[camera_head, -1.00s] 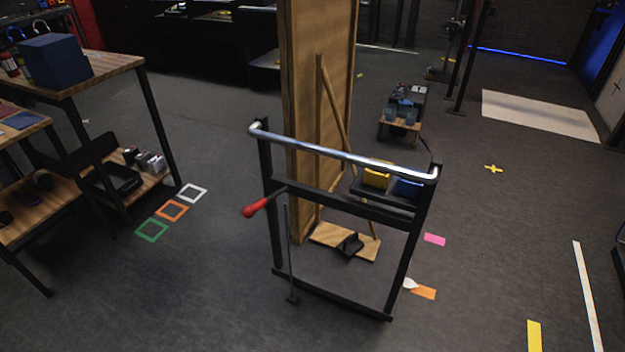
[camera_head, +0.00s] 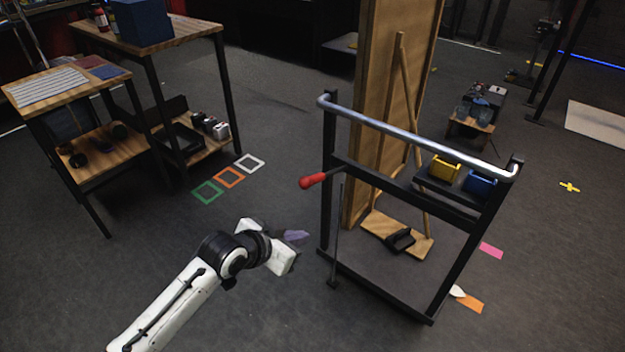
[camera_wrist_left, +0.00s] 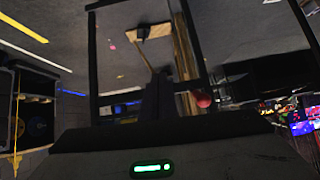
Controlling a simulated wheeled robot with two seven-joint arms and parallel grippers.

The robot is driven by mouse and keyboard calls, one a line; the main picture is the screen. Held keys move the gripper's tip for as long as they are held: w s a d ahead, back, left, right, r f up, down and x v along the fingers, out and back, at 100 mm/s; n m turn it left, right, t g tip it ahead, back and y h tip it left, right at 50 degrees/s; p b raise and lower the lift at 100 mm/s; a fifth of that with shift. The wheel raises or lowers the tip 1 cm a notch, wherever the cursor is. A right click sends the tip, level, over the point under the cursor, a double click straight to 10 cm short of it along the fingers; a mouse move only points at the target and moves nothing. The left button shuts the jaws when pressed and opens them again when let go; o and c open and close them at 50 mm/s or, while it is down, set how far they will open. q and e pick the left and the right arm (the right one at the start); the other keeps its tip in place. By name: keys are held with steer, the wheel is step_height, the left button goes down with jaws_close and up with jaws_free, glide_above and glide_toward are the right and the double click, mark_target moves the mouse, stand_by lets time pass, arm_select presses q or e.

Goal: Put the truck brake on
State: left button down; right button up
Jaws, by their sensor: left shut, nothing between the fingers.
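The truck is a black upright frame with a silver push bar (camera_head: 420,135) on top, standing right of centre in the head view. Its brake lever has a red grip (camera_head: 313,181) that sticks out to the left of the frame. The red knob also shows right of centre in the left wrist view (camera_wrist_left: 202,99). My left gripper (camera_head: 297,237) is shut and empty, below and slightly left of the red grip and apart from it. My right gripper is not in view.
Wooden tables (camera_head: 170,38) stand at the left. Floor around my left arm is clear.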

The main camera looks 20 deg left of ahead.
arm_select(q)
steer(key=w+a+r+m+b, duration=0.1)
steer(key=w+a+r+b, duration=0.1)
steer(key=w+r, duration=0.8)
step_height(320, 180, up, 4)
steer(key=shift+w+a+r+m+t, duration=0.15)
steer(key=shift+w+a+m+t, duration=0.2)
steer(key=shift+a, duration=0.45)
steer(key=b, duration=0.1)
glide_above(312, 178)
steer(key=w+d, duration=0.1)
steer(key=d, duration=0.1)
step_height(312, 178, down, 6)
steer(key=shift+s+a+f, duration=0.2)
steer(key=shift+a+f, duration=0.15)
steer(key=shift+f, duration=0.25)
steer(key=shift+s+a+f, duration=0.15)
steer(key=shift+a+f, duration=0.2)
steer(key=shift+f, duration=0.2)
steer(key=shift+s+a+f, duration=0.2)
steer(key=shift+f, duration=0.4)
